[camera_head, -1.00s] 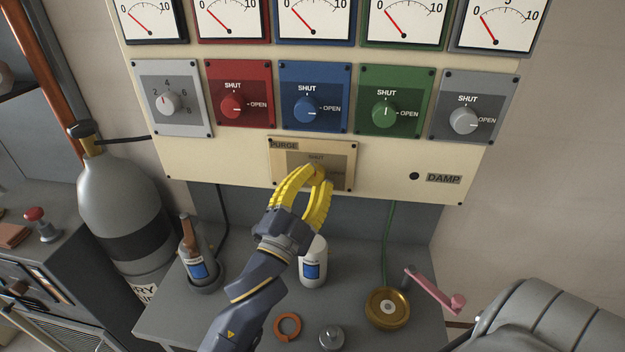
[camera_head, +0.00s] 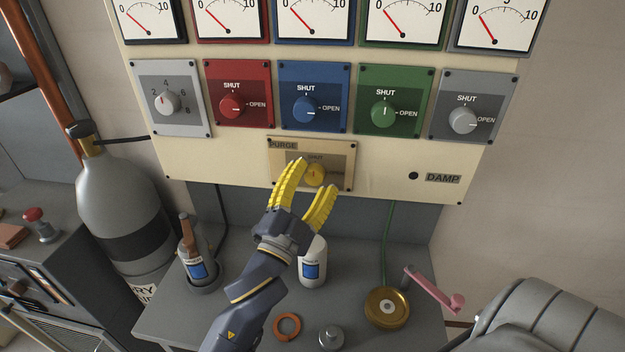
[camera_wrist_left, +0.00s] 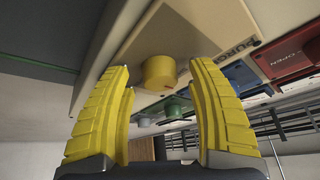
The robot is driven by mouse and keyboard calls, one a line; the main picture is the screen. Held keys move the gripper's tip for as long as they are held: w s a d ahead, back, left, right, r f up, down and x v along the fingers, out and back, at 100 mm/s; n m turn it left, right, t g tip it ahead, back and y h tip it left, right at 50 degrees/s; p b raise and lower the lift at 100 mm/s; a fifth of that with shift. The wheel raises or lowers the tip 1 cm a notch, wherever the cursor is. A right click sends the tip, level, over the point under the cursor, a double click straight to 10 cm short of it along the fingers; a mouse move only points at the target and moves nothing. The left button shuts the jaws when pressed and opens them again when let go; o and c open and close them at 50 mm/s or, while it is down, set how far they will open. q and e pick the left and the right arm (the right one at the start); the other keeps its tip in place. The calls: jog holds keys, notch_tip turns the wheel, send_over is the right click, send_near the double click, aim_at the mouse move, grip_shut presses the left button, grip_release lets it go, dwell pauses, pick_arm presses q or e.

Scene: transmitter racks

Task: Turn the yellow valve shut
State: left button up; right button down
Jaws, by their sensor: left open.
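The yellow valve (camera_head: 315,175) is a round knob on the tan PURGE plate (camera_head: 345,160), low on the cream panel. The word SHUT stands above it. Its pointer is too small to read surely. My left gripper (camera_head: 315,181) has yellow fingers spread open, just in front of and below the knob, and holds nothing. Its left finger covers part of the plate. In the left wrist view the knob (camera_wrist_left: 158,72) sits beyond the fingertips, between them and apart from both. My right gripper is not in view.
Red (camera_head: 231,106), blue (camera_head: 307,108), green (camera_head: 385,110) and grey (camera_head: 463,120) knobs sit above. Below, a grey bench holds a white bottle (camera_head: 313,265), a brown bottle (camera_head: 190,240) and a brass wheel (camera_head: 387,307). A gas cylinder (camera_head: 120,200) stands left.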

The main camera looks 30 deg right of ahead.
pick_arm(q)
jog(key=v, duration=1.2)
jog(key=shift+w, duration=0.1)
